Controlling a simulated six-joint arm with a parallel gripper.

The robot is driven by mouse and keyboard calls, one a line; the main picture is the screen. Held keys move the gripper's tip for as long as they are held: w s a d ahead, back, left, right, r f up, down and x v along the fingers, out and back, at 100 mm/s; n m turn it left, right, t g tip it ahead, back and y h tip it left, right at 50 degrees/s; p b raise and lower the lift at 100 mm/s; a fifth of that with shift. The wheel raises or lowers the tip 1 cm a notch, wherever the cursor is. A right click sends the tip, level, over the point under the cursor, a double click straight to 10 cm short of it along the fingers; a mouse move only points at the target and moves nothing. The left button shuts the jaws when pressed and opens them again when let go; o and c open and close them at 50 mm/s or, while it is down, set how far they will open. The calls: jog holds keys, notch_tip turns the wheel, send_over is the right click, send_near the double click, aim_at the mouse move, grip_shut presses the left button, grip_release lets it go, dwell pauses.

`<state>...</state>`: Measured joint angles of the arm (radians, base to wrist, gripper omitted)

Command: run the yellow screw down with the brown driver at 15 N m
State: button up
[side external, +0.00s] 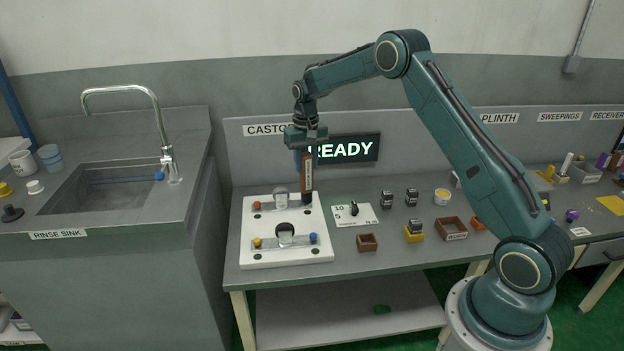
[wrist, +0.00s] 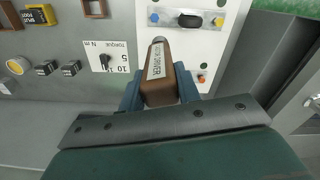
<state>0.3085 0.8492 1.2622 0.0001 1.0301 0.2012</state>
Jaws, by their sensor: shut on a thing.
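My gripper (side external: 306,150) is shut on the brown driver (side external: 307,175), which hangs upright with its tip at the back right corner of the white plate (side external: 270,262). In the wrist view the labelled brown driver (wrist: 160,78) sits between my jaws. Whether its tip touches the plate or a screw there, I cannot tell. The yellow screw (side external: 257,243) stands at the plate's front left, apart from the driver; it also shows in the wrist view (wrist: 154,19). A torque dial (side external: 354,209) marked N m lies right of the plate; its exact setting is unclear.
A wall sign (side external: 345,149) reads READY. An empty brown bin (side external: 367,243), a brown tray (side external: 451,228) and several dark blocks stand to the right. The sink (side external: 110,188) is left.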

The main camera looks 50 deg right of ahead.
jog(key=w+a+f+n, duration=0.2)
jog(key=w+a+f, duration=0.2)
jog(key=w+a, duration=0.5)
jog(key=a, duration=0.4)
jog(key=shift+a+n, duration=0.3)
jog(key=shift+a, duration=0.1)
jog(key=shift+f, duration=0.15)
notch_tip(320, 180, down, 6)
jog(key=shift+s+f, duration=0.1)
jog(key=shift+f, duration=0.45)
dwell(2.8)
jog(key=shift+r, duration=0.15)
